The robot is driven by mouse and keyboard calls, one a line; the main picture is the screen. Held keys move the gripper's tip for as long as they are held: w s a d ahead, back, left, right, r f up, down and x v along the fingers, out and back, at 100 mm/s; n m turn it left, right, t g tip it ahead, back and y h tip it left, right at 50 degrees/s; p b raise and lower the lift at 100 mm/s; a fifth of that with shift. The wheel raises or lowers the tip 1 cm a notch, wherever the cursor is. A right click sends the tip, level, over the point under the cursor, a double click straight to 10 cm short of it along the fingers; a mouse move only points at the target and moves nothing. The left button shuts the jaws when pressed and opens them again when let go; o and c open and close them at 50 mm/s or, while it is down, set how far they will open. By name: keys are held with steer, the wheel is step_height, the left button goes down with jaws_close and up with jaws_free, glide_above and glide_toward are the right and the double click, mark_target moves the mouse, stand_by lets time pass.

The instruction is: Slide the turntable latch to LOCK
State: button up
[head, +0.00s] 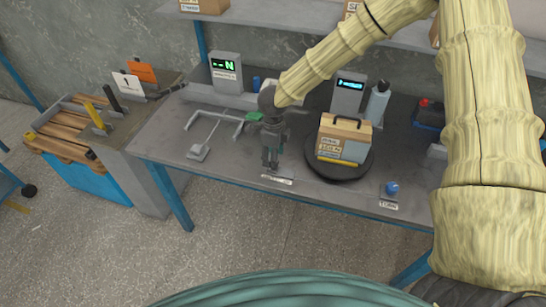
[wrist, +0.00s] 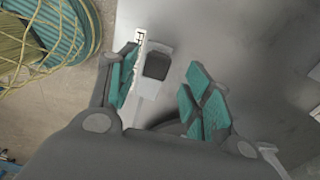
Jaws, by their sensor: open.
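The latch shows in the wrist view as a dark rounded block (wrist: 157,66) on a pale plate, with a white lettered strip beside it; its lettering is too small to read. My gripper (wrist: 164,80) is open, its teal-padded fingers on either side of the block in the picture; I cannot tell whether they touch it. In the head view my gripper (head: 270,162) points down at the table's front edge, just left of the turntable, and hides the latch.
A blue knob (head: 392,187) labelled TURN sits right of the turntable. Behind stand a grey bottle (head: 377,103) and a blue-lit display unit (head: 348,92). My arm covers the right side.

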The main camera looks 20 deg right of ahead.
steer(key=shift+f, duration=0.45)
steer(key=shift+s+f, duration=0.3)
steer(key=shift+s, duration=0.05)
steer(key=shift+w+f, duration=0.2)
steer(key=shift+f, duration=0.2)
steer(key=shift+s+r, duration=0.15)
steer(key=shift+c, duration=1)
jaws_close()
